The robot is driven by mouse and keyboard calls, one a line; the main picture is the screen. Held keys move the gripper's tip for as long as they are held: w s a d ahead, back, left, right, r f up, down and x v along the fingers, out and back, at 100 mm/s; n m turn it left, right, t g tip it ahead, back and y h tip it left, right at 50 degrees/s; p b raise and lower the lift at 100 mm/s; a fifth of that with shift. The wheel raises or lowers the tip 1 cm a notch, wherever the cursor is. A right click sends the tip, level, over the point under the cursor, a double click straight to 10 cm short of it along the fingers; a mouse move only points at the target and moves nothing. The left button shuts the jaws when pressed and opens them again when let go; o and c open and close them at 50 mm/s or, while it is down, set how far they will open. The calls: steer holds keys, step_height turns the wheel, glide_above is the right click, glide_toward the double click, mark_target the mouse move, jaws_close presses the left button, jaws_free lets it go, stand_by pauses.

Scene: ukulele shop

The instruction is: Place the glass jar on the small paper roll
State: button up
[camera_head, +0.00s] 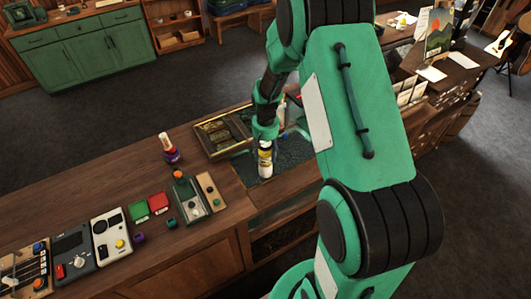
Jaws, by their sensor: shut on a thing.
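My gripper (265,138) points down over the counter's dark recessed mat. It is shut at the top of a small upright white-and-yellow cylinder (265,160). I cannot tell whether this cylinder is the glass jar, or whether its base touches the mat. A pale upright object (280,110) stands just behind my gripper, partly hidden by it. I cannot make out the small paper roll for certain; my large green arm hides part of the counter to the right.
The dark mat (234,168) is bordered by a framed tray (218,134). A green cabinet (85,50) stands far back.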

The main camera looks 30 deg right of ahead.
mark_target(265, 143)
steer(key=o, duration=1.4)
steer(key=shift+o, duration=0.2)
steer(key=shift+r, duration=0.15)
step_height(265, 143, up, 12)
steer(key=shift+f+b, duration=0.2)
steer(key=shift+b, duration=0.3)
steer(key=shift+r, duration=0.2)
